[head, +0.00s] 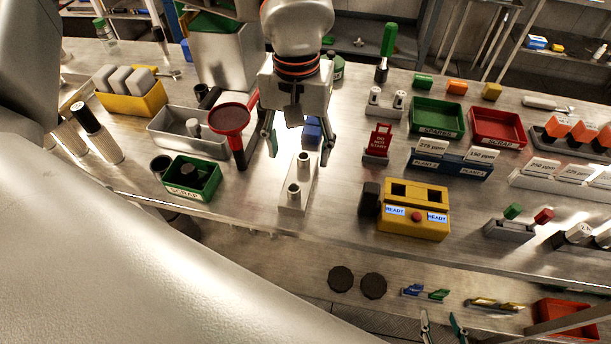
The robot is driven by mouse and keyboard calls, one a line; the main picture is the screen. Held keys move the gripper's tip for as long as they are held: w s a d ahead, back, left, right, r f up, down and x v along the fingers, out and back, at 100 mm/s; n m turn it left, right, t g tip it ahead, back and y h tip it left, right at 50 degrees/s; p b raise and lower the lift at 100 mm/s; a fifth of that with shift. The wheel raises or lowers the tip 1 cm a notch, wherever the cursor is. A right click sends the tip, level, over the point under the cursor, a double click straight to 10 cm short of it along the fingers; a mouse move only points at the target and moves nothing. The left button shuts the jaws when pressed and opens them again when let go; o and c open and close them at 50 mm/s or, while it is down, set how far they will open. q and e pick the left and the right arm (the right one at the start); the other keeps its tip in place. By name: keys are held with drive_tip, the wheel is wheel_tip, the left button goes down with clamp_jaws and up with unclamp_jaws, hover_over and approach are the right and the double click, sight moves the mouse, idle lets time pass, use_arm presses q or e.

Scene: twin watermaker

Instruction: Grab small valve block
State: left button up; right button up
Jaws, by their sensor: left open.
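A pale metal block with two upright round ports (296,193) stands on the workbench near its front edge, left of centre. A smaller silver block with two white-topped ports (385,105) stands further back to the right. I cannot tell for certain which is the small valve block. My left gripper (299,150) points down with its fingers apart, just behind and above the nearer block. Its fingers hold nothing that I can see; a blue object (312,130) shows between them, behind. My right gripper (442,322) shows only as two separated fingertips at the bottom edge.
A red funnel-like piece (230,119) stands close left of the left gripper. A green scrap bin (191,179) is further left. A yellow station with READY displays (414,208) and a red sign block (378,141) stand right. Bench surface beside the nearer block is clear.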

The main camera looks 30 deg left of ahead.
sight(299, 178)
use_arm(q)
drive_tip(key=f, duration=0.7)
drive_tip(key=shift+s+f, duration=0.2)
drive_tip(key=shift+s, duration=0.1)
drive_tip(key=shift+d+r, duration=0.1)
clamp_jaws()
